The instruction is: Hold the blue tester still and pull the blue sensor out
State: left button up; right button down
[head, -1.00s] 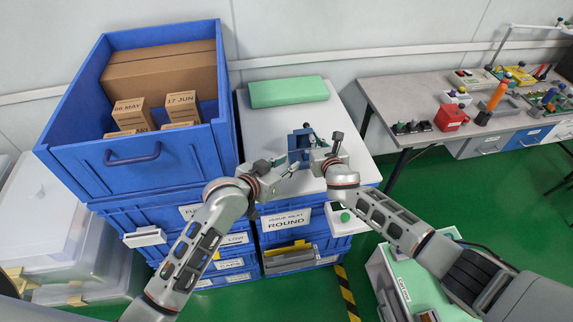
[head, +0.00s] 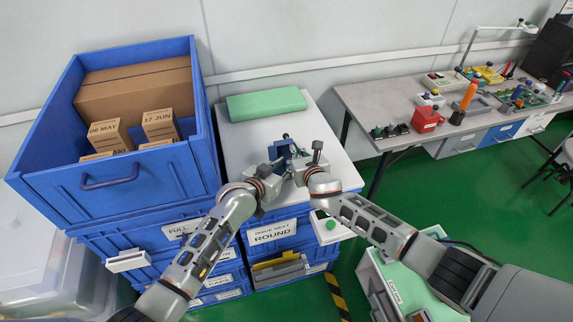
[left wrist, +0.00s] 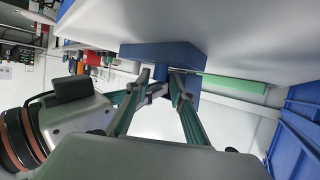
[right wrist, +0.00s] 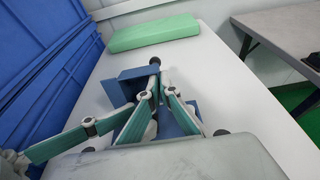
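The blue tester (head: 276,153) stands upright on the white top of a blue drawer stack; it also shows in the left wrist view (left wrist: 160,54) and right wrist view (right wrist: 124,88). My left gripper (head: 277,166) reaches in from the left; in the left wrist view its fingers (left wrist: 165,84) are closed on the tester's blue body. My right gripper (head: 291,158) is at the tester's right side. In the right wrist view its fingertips (right wrist: 154,78) come together just below a dark round cap (right wrist: 155,61), which looks like the sensor's top. The sensor's body is mostly hidden by the fingers.
A green case (head: 266,103) lies at the back of the white top (head: 240,142). A large blue crate (head: 115,185) with cardboard boxes rises at the left. A grey bench (head: 380,100) with other testers stands at the right, past a gap of green floor.

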pick_arm(q)
jog(key=shift+w+d+f, duration=0.25)
jog(key=shift+w+d, duration=0.1)
jog(key=shift+w, duration=0.2)
grip_shut()
